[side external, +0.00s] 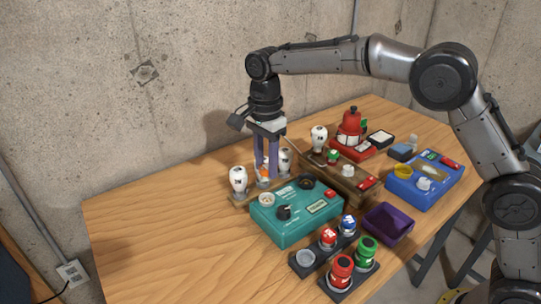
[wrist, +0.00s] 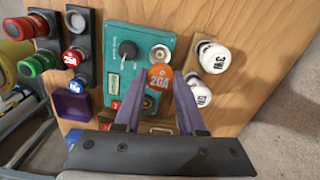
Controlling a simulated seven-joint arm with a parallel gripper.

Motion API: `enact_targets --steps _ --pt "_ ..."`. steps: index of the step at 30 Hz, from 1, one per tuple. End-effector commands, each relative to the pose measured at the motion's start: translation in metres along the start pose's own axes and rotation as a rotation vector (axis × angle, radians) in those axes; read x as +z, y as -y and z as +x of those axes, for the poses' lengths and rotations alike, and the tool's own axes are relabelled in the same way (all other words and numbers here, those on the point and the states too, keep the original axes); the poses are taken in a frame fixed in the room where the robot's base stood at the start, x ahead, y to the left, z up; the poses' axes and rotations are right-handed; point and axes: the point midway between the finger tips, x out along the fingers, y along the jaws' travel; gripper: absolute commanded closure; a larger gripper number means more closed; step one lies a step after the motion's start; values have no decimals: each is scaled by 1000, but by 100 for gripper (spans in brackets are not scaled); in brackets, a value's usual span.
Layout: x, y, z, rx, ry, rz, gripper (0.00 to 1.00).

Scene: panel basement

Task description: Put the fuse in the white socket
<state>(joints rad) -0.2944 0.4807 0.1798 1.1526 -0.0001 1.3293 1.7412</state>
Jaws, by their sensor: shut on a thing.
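The fuse (wrist: 158,77) has an orange cap marked 20A and shows between my fingers in the wrist view. My gripper (side external: 266,172) is shut on it; in the side view a small orange part (side external: 264,180) shows at the fingertips.
The teal box also has a black knob (side external: 284,212) and a dark socket (side external: 306,183). A brown box (side external: 340,182), blue box (side external: 400,188) and purple tray (side external: 388,221) stand right. The table's left is clear.

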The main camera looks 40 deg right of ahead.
Motion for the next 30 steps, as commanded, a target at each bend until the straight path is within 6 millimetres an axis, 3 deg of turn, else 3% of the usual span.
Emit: enact_targets --steps 18,30 --pt "-1 0 50 -1 0 1 100" --pt "-1 0 55 -1 0 1 100"
